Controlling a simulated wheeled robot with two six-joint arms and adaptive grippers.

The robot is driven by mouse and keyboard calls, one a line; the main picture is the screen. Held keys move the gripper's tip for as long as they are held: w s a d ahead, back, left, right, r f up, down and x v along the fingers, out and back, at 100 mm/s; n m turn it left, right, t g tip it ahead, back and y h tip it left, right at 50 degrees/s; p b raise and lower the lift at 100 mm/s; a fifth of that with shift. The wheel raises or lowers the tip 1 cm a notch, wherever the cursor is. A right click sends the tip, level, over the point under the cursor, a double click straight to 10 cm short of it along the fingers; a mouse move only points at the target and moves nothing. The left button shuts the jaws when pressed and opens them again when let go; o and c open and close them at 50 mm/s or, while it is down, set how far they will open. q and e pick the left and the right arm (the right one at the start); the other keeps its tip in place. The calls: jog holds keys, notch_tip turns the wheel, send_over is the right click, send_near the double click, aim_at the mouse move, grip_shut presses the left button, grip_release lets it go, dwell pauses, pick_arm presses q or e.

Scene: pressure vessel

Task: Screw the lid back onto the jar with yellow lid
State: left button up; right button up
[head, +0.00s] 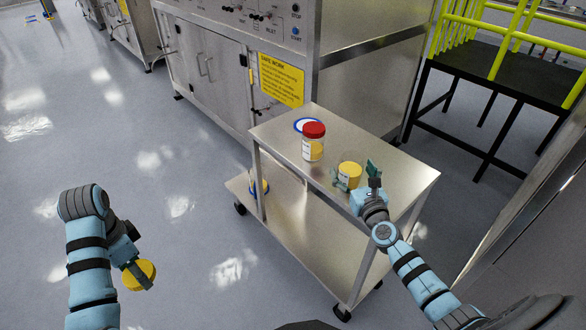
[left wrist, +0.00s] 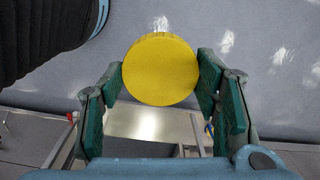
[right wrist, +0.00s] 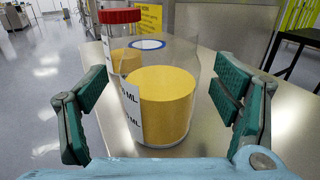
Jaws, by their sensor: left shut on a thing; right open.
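A yellow lid (head: 139,275) is held in my left gripper (head: 130,262), away from the cart at the lower left of the head view. In the left wrist view the lid (left wrist: 160,69) sits between the two green fingers, its flat round face to the camera. The open clear jar (head: 349,175) with yellow contents stands upright on the cart top. In the right wrist view this jar (right wrist: 163,105) stands between the spread fingers of my right gripper (right wrist: 160,110), with visible gaps on both sides. My right gripper (head: 358,178) is open around the jar.
A red-lidded jar (head: 313,142) stands just behind the open jar on the metal cart (head: 395,172). A blue-and-white ring (head: 306,125) lies behind it. Another blue-and-yellow item (head: 259,186) is on the lower shelf. Steel cabinets are behind; floor at left is clear.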

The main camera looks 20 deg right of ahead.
pick_arm(q)
jog(key=shift+f, duration=0.45)
pick_arm(e)
jog(key=shift+x, duration=1.1)
jog(key=shift+f, duration=0.1)
jog(key=shift+s, duration=0.15)
jog(key=shift+c, duration=0.3)
jog(key=c, duration=1.3)
notch_tip(320, 180, up, 10)
jog(key=p, duration=0.9)
pick_arm(q)
notch_tip(320, 180, up, 10)
jog(key=shift+f, duration=0.15)
jog(key=shift+f, duration=0.1)
pick_arm(e)
jog(key=o, duration=0.5)
jog(key=c, duration=0.9)
